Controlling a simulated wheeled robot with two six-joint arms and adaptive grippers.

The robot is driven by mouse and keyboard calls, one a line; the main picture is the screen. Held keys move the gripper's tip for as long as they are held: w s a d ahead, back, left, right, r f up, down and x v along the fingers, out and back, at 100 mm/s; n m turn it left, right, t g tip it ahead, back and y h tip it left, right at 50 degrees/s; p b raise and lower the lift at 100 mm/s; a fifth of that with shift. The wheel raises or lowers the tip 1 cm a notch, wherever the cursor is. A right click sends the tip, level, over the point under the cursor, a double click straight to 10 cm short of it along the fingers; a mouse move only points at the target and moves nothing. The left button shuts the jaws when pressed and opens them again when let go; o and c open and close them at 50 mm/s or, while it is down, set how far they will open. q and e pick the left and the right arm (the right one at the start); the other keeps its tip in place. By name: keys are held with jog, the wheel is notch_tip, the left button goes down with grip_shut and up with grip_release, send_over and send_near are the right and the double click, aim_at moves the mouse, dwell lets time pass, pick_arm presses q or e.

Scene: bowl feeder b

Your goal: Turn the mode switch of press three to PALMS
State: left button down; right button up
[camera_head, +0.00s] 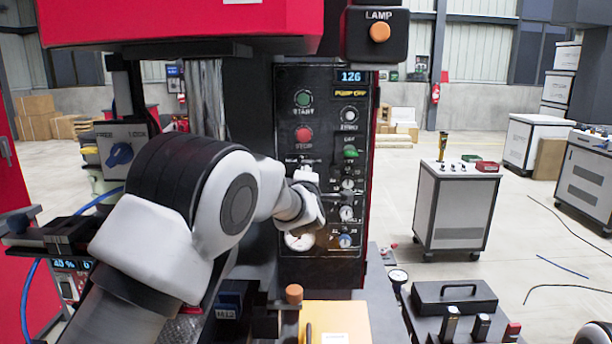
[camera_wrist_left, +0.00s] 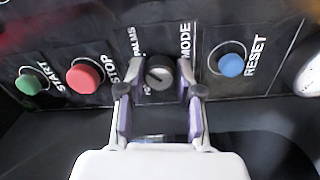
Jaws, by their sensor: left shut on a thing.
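The mode switch (camera_wrist_left: 160,72) is a round dark knob on the black panel, with MODE printed beside it and PALMS on its other side. Another label by the knob is partly covered. A faint bar crosses the knob, but I cannot tell which label it points to. My left gripper (camera_wrist_left: 159,84) has one finger on each side of the knob and is shut on it. In the head view my left arm reaches the control panel (camera_head: 326,120) of the press, and its wrist covers the switch and the fingertips.
The stop button (camera_wrist_left: 84,75) and start button (camera_wrist_left: 30,82) lie on one side of the switch, the blue reset button (camera_wrist_left: 231,64) on the other. More knobs (camera_head: 347,184) sit close by on the panel. An orange lamp button (camera_head: 380,32) is above.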

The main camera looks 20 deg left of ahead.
pick_arm(q)
jog(key=shift+a+r, duration=0.1)
jog(key=shift+r, duration=0.25)
jog(key=c, duration=1)
grip_release()
jog(key=shift+o, duration=1.2)
jog(key=shift+w+a+f, duration=0.1)
jog(key=shift+a+f, duration=0.05)
jog(key=v, duration=1.1)
jog(key=shift+s+f, duration=0.2)
jog(key=shift+s, duration=0.2)
